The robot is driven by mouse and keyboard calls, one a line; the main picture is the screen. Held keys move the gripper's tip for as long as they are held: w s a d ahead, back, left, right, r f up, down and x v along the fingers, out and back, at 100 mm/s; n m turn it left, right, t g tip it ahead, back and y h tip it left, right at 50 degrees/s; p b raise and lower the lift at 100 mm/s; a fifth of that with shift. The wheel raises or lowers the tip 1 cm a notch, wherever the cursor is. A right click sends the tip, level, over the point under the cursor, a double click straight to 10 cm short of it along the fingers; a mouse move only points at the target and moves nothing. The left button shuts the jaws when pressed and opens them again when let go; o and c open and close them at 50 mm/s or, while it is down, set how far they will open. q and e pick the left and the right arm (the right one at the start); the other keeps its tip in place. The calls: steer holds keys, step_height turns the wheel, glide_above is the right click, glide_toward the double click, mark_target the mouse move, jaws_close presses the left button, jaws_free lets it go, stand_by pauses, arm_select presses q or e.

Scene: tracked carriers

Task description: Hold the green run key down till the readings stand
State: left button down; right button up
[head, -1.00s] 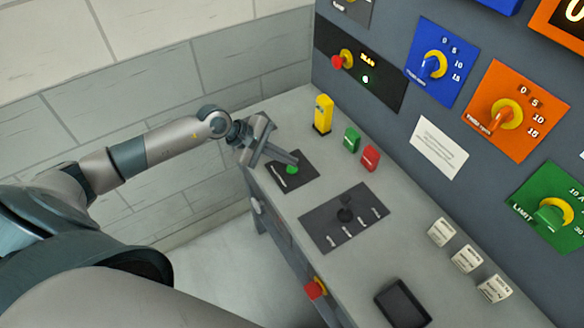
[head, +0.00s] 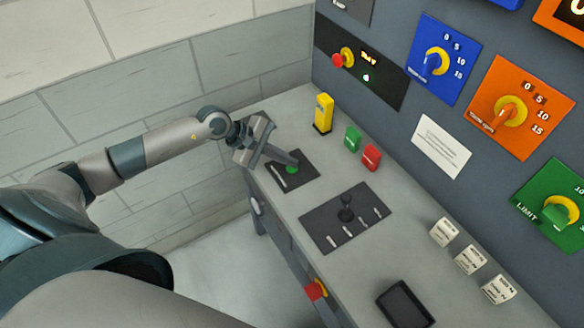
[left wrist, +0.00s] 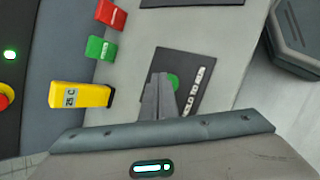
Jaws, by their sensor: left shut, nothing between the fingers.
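The green run key (head: 291,169) is a round green button on a dark plate (head: 305,180) at the far left end of the grey bench. My left gripper (head: 296,160) is shut and empty, with its fingertips at the key. In the left wrist view the closed fingers (left wrist: 160,92) overlap the edge of the green key (left wrist: 173,82), beside the plate's "HOLD TO RUN" lettering. I cannot tell how far the key is pressed. A small lit display (head: 370,58) with a green lamp is on the black wall panel; its text is too small to read. My right gripper is not in view.
A yellow block (head: 323,114), a green block (head: 352,139) and a red block (head: 371,157) stand behind the key. A dark lever plate (head: 346,217) lies to its right. Blue (head: 442,62), orange (head: 507,108) and green dial panels are on the wall.

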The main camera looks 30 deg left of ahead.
mark_target(287, 168)
arm_select(q)
steer(key=shift+f+b, duration=0.55)
steer(key=shift+b, duration=0.15)
stand_by(0.8)
stand_by(1.3)
steer(key=shift+r, duration=0.1)
stand_by(2.2)
steer(key=shift+r+p, duration=0.3)
steer(key=shift+r, duration=0.55)
steer(key=shift+r+p, duration=0.9)
steer(key=shift+r, duration=1.65)
